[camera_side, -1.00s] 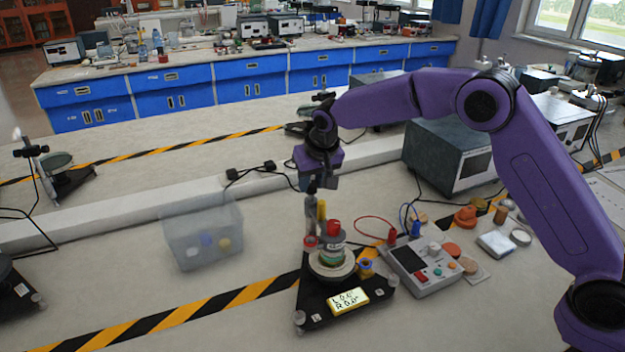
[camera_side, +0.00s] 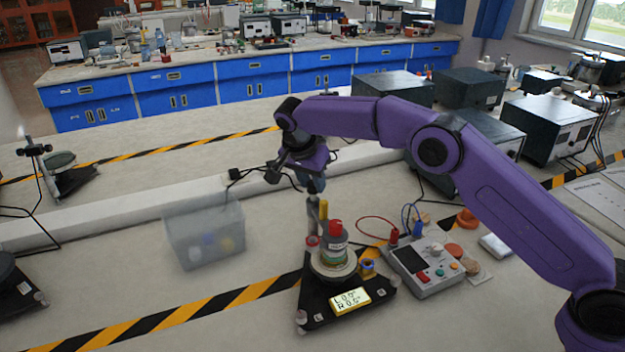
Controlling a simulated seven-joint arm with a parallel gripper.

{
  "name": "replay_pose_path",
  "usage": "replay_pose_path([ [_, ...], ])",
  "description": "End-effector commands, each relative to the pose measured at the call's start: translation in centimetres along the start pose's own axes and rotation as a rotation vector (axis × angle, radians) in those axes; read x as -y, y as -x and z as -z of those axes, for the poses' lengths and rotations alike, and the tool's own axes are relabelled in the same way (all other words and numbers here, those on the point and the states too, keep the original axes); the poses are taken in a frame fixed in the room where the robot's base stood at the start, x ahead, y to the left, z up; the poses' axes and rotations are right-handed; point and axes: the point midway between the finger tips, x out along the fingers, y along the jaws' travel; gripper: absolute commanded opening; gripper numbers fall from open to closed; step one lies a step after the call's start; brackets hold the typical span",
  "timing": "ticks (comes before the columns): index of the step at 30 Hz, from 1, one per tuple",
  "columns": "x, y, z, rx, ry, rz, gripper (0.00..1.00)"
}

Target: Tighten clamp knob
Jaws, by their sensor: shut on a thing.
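A black triangular stand (camera_side: 324,318) rests on the bench with a round platform (camera_side: 333,269), a grey upright post (camera_side: 312,216) and a yellow piece (camera_side: 323,209) beside the post. A red-capped bottle (camera_side: 336,243) stands on the platform. A small display (camera_side: 350,300) on the stand reads about L 0.0, R 0.0. My gripper (camera_side: 315,192) points down at the top of the post and is shut on what appears to be the clamp knob. The knob is hidden by the fingers, and its turn cannot be seen.
A translucent bin (camera_side: 205,235) with small items stands left of the stand. A control box (camera_side: 424,264) with red and blue leads is close on the right. Grey instruments (camera_side: 548,127) stand behind at the right.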

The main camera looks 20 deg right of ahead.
Motion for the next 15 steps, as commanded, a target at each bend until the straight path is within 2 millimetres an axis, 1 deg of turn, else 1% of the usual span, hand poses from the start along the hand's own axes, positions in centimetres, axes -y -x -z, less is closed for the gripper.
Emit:
replay_pose_path([
  [6, 0.1, -0.01, -0.11, 0.002, -0.094, -0.039, 0.01],
  [15, 0.12, 0.0, -0.12, 0.003, -0.167, -0.07, 0.01],
])
